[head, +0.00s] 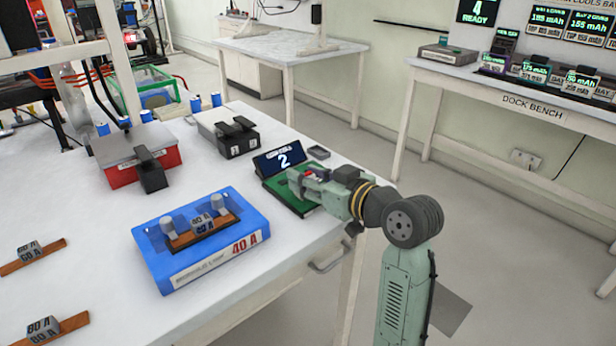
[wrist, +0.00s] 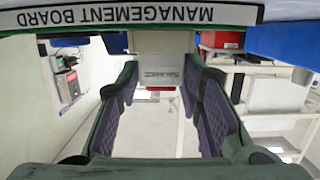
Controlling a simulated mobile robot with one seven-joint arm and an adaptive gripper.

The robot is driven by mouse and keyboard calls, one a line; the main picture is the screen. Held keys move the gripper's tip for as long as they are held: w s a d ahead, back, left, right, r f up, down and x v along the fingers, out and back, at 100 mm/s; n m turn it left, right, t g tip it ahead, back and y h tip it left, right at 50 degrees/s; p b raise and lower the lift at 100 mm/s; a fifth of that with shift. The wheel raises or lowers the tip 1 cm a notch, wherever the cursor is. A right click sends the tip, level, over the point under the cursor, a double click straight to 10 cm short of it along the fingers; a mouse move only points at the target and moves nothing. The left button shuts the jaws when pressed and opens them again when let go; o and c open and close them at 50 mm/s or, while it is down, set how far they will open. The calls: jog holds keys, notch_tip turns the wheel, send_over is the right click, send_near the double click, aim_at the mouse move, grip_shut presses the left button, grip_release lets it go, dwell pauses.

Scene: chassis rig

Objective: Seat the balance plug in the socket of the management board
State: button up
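The management board (head: 302,205) is a green slab near the table's right edge; its lettered edge (wrist: 130,15) runs upside down across the top of the wrist view. My gripper (head: 297,182) is over the board, reaching in from the right. In the wrist view my fingers (wrist: 160,82) are spread around a small pale grey labelled block with a red edge, which looks like the balance plug (wrist: 161,74). It spans the gap between the fingertips. A beige block, likely the socket (wrist: 160,42), is directly beyond it at the board. I cannot tell how far the plug is in.
A dark display reading 2 (head: 283,160) stands just behind the board, with a small grey tray (head: 318,152) beside it. A blue 40 A module (head: 165,270) lies to the left. Black (head: 205,122) and red (head: 172,160) boxes stand farther back.

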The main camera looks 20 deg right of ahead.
jog(key=shift+o, duration=1.4)
jog(key=shift+a+f, duration=0.1)
jog(key=shift+f, duration=0.05)
jog(key=v, duration=1.2)
